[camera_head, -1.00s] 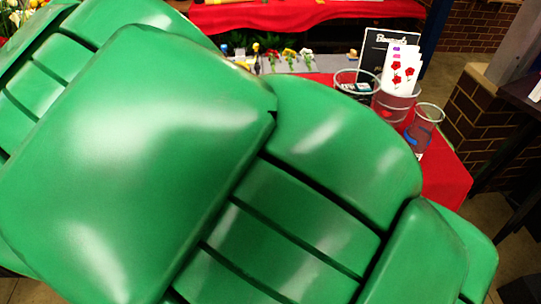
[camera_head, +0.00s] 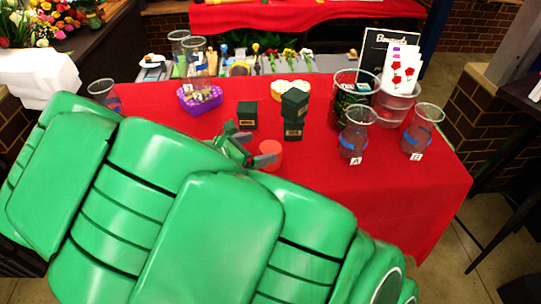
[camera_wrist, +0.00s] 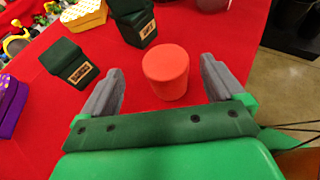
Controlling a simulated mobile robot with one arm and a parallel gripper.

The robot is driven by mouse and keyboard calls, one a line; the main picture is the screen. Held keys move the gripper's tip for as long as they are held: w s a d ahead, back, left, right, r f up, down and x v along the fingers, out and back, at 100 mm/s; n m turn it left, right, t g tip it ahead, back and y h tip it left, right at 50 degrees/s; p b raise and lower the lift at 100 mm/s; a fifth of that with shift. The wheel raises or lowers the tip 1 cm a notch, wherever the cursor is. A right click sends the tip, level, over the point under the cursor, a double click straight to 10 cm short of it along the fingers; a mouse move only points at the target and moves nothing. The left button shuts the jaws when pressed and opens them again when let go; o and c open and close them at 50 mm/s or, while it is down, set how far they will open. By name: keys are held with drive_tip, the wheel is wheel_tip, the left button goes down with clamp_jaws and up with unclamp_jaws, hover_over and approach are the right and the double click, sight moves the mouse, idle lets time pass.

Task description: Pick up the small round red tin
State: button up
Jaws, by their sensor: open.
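The small round red tin (camera_wrist: 166,74) stands upright on the red-covered table. In the wrist view it sits between and slightly beyond my two grey fingers, with red cloth showing on both sides of it. My gripper (camera_wrist: 161,88) is open and I see no contact with the tin. In the head view the tin (camera_head: 271,153) shows just right of my gripper (camera_head: 252,156), partly hidden by my green arm.
Dark green boxes (camera_head: 294,103) are stacked behind the tin, with another green box (camera_head: 247,115) to the left. A purple box (camera_head: 201,102) stands farther left. Clear cups A (camera_head: 357,138) and B (camera_head: 421,135) stand to the right. Bare red cloth (camera_head: 330,185) lies right of the tin.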

sight(270, 147)
drive_tip(key=shift+s+x, duration=0.15)
drive_tip(key=shift+x, duration=1.6)
drive_tip(key=shift+s+x, duration=0.15)
drive_tip(key=shift+x, duration=1.6)
drive_tip(key=shift+d+f, duration=0.1)
drive_tip(key=c, duration=1.1)
